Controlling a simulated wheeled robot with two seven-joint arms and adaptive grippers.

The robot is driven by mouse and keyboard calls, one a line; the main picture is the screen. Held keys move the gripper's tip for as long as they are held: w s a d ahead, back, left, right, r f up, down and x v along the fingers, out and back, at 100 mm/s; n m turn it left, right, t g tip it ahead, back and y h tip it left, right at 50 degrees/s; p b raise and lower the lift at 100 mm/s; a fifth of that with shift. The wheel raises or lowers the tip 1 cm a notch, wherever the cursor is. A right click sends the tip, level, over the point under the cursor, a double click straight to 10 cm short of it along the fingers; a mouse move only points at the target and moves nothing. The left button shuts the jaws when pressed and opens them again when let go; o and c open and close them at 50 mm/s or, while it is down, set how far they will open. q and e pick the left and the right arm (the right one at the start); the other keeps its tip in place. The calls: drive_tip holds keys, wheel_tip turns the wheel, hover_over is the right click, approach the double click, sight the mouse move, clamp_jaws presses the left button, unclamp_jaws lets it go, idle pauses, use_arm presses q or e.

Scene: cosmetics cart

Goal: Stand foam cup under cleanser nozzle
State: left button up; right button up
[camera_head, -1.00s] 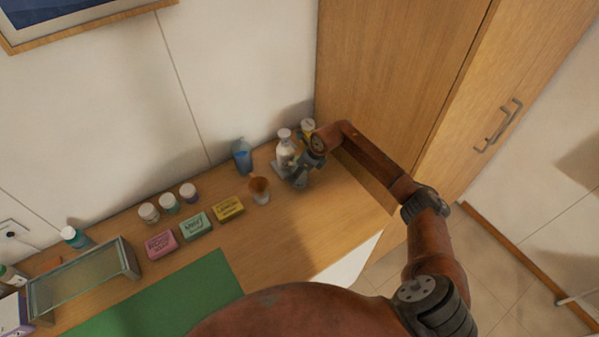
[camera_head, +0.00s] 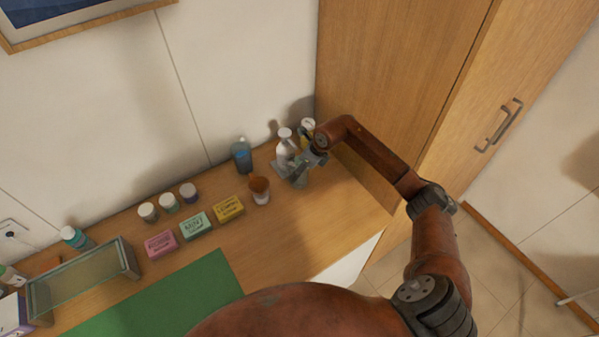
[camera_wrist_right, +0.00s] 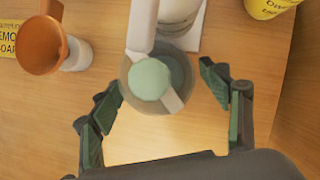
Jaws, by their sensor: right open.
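The white cleanser bottle (camera_head: 284,152) stands upright near the wall, its pump head at the top. In the right wrist view the bottle (camera_wrist_right: 182,22) is at the top, with a white spout-like bar (camera_wrist_right: 142,25) reaching down over a grey round cup (camera_wrist_right: 176,70). A pale green disc with a short white stub (camera_wrist_right: 150,80) overlaps the cup; I cannot tell whether it is inside or above. My right gripper (camera_head: 299,174) is at the cup; in the wrist view its open fingers (camera_wrist_right: 165,95) are either side of the cup, with gaps. My left gripper is out of view.
A blue bottle (camera_head: 242,156) and an orange-topped white cup (camera_head: 260,192) stand left of the cleanser. A yellow-labelled jar (camera_head: 307,128) is behind my gripper, near the wooden cabinet (camera_head: 390,80). Soap boxes (camera_head: 229,208) and small jars lie farther left. The counter's right front is clear.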

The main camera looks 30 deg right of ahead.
drive_tip(key=b+v, duration=0.1)
drive_tip(key=v, duration=0.8)
drive_tip(key=shift+s+r, duration=0.2)
drive_tip(key=shift+r, duration=0.15)
